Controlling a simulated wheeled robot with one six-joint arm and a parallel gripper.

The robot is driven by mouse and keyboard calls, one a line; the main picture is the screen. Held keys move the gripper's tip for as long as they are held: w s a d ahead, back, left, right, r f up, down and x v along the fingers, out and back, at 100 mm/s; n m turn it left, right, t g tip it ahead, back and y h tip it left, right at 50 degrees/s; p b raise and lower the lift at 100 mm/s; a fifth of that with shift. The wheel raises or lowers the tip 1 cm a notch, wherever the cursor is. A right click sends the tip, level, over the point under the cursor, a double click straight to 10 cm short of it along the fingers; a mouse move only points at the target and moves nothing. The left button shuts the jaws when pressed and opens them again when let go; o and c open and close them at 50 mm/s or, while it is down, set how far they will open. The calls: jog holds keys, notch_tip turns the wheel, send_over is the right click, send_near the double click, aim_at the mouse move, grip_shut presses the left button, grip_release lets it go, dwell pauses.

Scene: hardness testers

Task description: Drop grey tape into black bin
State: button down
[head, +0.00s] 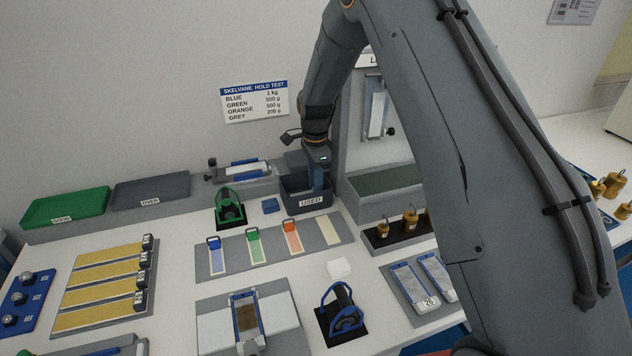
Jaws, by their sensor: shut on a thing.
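The black bin (292,203), labelled USED, stands against the back wall of the bench. My gripper (319,182) points down over the right part of its opening, with its tips at or just inside the rim. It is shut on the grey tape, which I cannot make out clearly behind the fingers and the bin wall. On the grey mat (270,250), blue, green and orange-topped strips lie in a row. The fourth pale place at the right end has no coloured top.
Green (65,208) and dark (150,191) trays lie far left. My arm hides much of the right side.

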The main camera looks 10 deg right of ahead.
jog(key=shift+f+b, duration=0.3)
jog(key=shift+f, duration=0.3)
jog(key=c, duration=1.4)
grip_release()
jog(key=shift+r, duration=0.1)
notch_tip(320, 180, up, 12)
jog(key=b, duration=0.3)
jog(key=s+d+n, duration=0.3)
jog(key=s+n, duration=0.2)
jog(key=s, duration=0.5)
jog(key=s+d+f+n, duration=0.1)
jog(key=s+d+n, duration=0.2)
jog(key=s, duration=0.8)
jog(key=s+d+f+n, duration=0.1)
jog(key=s+d+n, duration=0.2)
jog(key=s+n, duration=0.4)
jog(key=shift+s+d+f+n+t, duration=0.1)
jog(key=shift+s+d+n+t, duration=0.1)
jog(key=shift+s, duration=0.7)
jog(key=shift+s+d+f+n+t, duration=0.1)
jog(key=shift+s+d+t, duration=0.1)
jog(key=shift+s, duration=0.65)
